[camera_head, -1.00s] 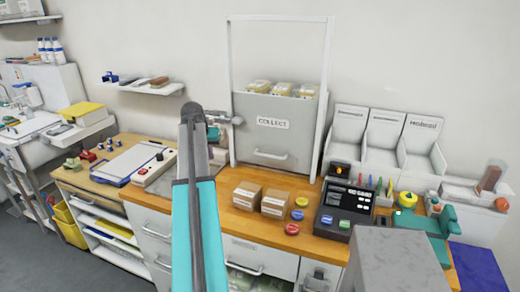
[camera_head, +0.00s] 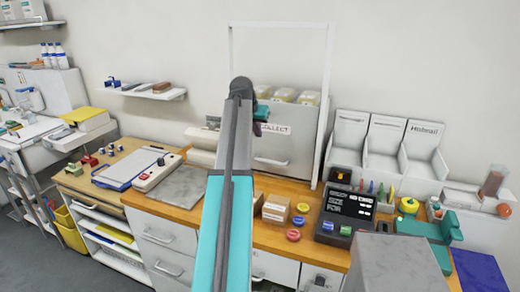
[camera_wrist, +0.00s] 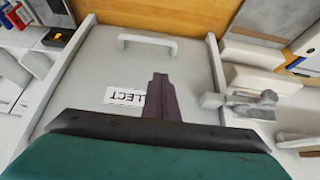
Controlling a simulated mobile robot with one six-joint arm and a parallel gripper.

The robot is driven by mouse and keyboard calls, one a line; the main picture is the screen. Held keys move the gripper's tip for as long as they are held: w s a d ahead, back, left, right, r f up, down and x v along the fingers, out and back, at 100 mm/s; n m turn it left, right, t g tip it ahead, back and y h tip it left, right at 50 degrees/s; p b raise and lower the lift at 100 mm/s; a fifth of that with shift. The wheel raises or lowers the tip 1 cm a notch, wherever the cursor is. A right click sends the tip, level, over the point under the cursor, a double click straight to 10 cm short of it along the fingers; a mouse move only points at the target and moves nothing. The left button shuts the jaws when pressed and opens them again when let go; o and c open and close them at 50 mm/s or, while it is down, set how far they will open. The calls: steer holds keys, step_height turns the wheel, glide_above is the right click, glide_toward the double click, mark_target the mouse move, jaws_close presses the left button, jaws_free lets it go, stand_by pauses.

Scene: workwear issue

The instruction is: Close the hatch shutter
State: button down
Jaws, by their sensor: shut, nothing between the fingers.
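The hatch shutter (camera_head: 296,145) is a grey panel with a COLLECT label, standing in the lower part of a tall white frame (camera_head: 331,75). The frame is open above it, and yellow-topped packs (camera_head: 284,95) show over its top edge. Its pale bar handle (camera_head: 271,161) is low on the panel; in the wrist view the panel appears upside down, with the handle (camera_wrist: 147,41) near the top. My gripper (camera_head: 257,128) is in front of the panel's upper left, its fingers together and empty. In the wrist view the fingertips (camera_wrist: 160,76) cover part of the label; contact is unclear.
Small cardboard boxes (camera_head: 275,208) and coloured discs stand on the wooden counter below the hatch, partly behind my arm. A black keypad device (camera_head: 346,212) and white bins (camera_head: 387,145) are to the right. A wall shelf (camera_head: 145,91) is at the left.

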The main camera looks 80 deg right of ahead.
steer(key=shift+f, duration=0.15)
steer(key=p+x, duration=0.3)
steer(key=x, duration=0.6)
steer(key=shift+d, duration=0.15)
steer(key=shift+a+f+p, duration=0.15)
steer(key=shift+f+p, duration=0.35)
steer(key=shift+f, duration=0.6)
steer(key=shift+a+f+p, duration=0.15)
steer(key=shift+f+p, duration=0.35)
steer(key=shift+f, duration=0.55)
steer(key=shift+f, duration=0.1)
step_height(320, 180, down, 4)
steer(key=b, duration=0.2)
steer(key=shift+a+f+b, duration=0.1)
steer(key=shift+a+b, duration=0.05)
steer(key=shift+b, duration=0.15)
